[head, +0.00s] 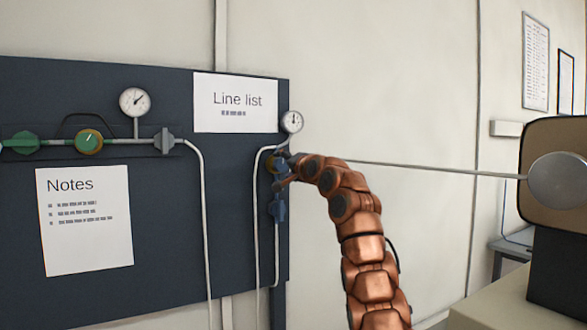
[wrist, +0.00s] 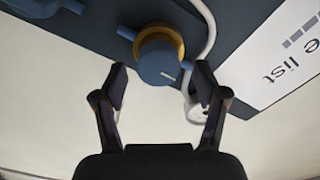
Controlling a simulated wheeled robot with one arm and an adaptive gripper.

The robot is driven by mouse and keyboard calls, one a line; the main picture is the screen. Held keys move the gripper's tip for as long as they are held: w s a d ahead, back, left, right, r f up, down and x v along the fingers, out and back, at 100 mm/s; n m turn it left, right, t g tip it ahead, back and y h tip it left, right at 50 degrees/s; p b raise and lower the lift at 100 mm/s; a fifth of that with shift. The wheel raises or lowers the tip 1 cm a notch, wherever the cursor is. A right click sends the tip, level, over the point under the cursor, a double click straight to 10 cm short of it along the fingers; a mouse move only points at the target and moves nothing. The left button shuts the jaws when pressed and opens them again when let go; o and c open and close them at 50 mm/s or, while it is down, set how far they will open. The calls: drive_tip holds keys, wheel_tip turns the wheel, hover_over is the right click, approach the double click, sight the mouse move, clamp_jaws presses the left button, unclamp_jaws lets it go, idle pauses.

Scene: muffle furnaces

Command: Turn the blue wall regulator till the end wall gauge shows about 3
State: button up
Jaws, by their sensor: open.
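The blue wall regulator (wrist: 158,64) is a round blue knob with a white mark and a yellow collar, seen ahead of my gripper in the wrist view. My gripper (wrist: 160,85) is open, with one finger on each side just short of the knob; I cannot tell whether either touches it. In the head view my gripper (head: 283,166) is at the right edge of the dark board and mostly hides the regulator. The end wall gauge (head: 292,122) is a small white dial just above it. Its needle points roughly upward, but the figures are too small to read.
A green line with a green-and-yellow regulator (head: 88,142) and another gauge (head: 135,101) is on the board's left. A blue fitting (head: 279,210) sits below my gripper. Pale pipes run down the board. A long thin rod (head: 430,168) crosses at right.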

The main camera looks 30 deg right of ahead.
drive_tip(key=shift+s+f, duration=0.15)
drive_tip(key=shift+s, duration=0.7)
drive_tip(key=shift+s+a, duration=0.1)
drive_tip(key=shift+s, duration=0.5)
drive_tip(key=shift+s+a, duration=0.15)
drive_tip(key=shift+s, duration=0.95)
